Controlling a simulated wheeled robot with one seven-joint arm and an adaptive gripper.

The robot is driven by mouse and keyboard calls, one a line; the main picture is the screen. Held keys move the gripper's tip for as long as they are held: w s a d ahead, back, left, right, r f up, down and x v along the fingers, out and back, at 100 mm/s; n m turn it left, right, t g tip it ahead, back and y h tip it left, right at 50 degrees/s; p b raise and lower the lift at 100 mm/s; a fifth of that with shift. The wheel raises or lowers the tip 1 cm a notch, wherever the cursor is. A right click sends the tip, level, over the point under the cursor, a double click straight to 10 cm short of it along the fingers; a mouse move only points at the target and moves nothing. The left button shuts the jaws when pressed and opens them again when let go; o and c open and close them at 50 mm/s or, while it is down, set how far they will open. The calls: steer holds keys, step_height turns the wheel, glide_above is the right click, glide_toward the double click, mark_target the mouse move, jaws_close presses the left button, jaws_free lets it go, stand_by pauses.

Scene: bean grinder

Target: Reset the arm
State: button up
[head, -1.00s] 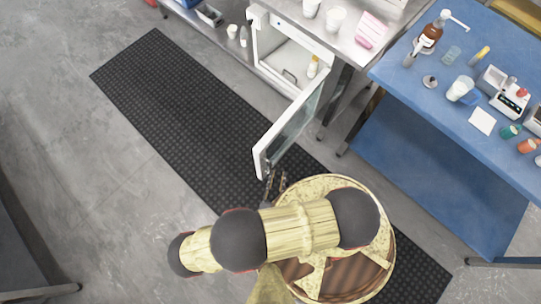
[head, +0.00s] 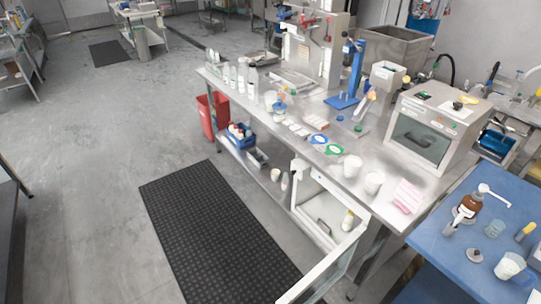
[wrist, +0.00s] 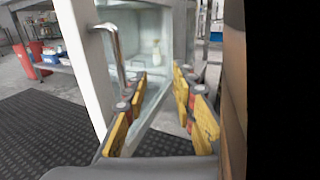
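My gripper (wrist: 160,76) shows in the wrist view with its yellow-padded fingers spread apart and nothing between them. It is in front of a white-framed door (wrist: 88,65) with a curved metal handle (wrist: 114,55). The handle is left of the fingers, and I see no clear contact. A small bottle (wrist: 156,52) shows beyond the fingers. In the head view the white cabinet door (head: 322,275) stands open, cut off by the bottom edge. The cabinet (head: 318,205) holds a small yellow-capped bottle (head: 347,221). My arm and gripper are outside the head view.
A steel bench (head: 335,175) carries cups, lids and a grey oven-like machine (head: 432,128). A blue table (head: 440,228) with bottles stands at right. A red bin (head: 212,117) and blue crate (head: 240,138) are by the bench. Floor left of the black mat (head: 215,230) is clear.

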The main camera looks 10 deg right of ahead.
steer(key=a+n+t+y, duration=0.1)
steer(key=a, duration=0.1)
steer(key=s+a+n+t+y, duration=0.1)
steer(key=a+y, duration=0.1)
steer(key=a, duration=0.1)
steer(key=shift+s, duration=0.1)
steer(key=x, duration=0.7)
steer(key=shift+w+d, duration=0.3)
